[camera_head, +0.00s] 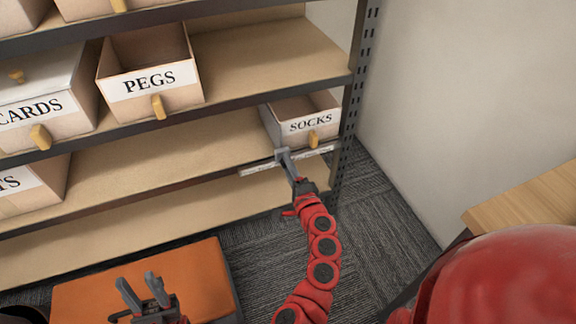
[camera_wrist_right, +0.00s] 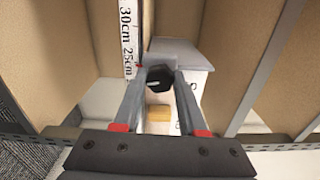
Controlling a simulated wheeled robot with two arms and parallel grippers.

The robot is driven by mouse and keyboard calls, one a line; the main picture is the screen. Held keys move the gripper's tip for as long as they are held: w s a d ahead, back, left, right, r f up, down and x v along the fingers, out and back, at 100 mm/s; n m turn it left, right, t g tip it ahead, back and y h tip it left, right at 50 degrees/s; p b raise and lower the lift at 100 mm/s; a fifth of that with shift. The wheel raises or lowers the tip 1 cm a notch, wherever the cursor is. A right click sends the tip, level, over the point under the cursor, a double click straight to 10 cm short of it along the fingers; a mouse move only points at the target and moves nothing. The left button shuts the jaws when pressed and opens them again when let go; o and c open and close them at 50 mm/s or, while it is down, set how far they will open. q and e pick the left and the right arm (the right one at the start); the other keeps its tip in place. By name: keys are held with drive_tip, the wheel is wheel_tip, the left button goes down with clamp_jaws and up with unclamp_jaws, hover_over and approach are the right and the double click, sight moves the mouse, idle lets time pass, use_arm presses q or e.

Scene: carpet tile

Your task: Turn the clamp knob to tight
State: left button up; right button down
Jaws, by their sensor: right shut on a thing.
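The clamp knob (camera_wrist_right: 160,77) is a small black knob with an angular outline, seen in the right wrist view. It lies between the fingertips of my right gripper (camera_wrist_right: 159,84), which is shut on it. A white scale strip (camera_wrist_right: 129,40) marked 25cm and 30cm runs beside it. In the head view my right gripper (camera_head: 284,157) is at the shelf's front edge, below the SOCKS bin, and hides the knob. A tight mark cannot be made out. My left gripper (camera_head: 141,293) is open and empty, low in the head view, over an orange surface (camera_head: 205,268).
The SOCKS bin (camera_head: 300,108) stands just above my right gripper. A shelf upright (camera_head: 352,90) is close on the right. A wooden top (camera_head: 530,205) is at the right.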

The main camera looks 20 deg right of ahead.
idle(0.3)
drive_tip(key=shift+c, duration=2.3)
unclamp_jaws()
drive_tip(key=shift+s, duration=0.1)
drive_tip(key=s+p, duration=0.1)
drive_tip(key=s, duration=1.6)
drive_tip(key=shift+d, duration=0.3)
drive_tip(key=shift+s+r, duration=0.1)
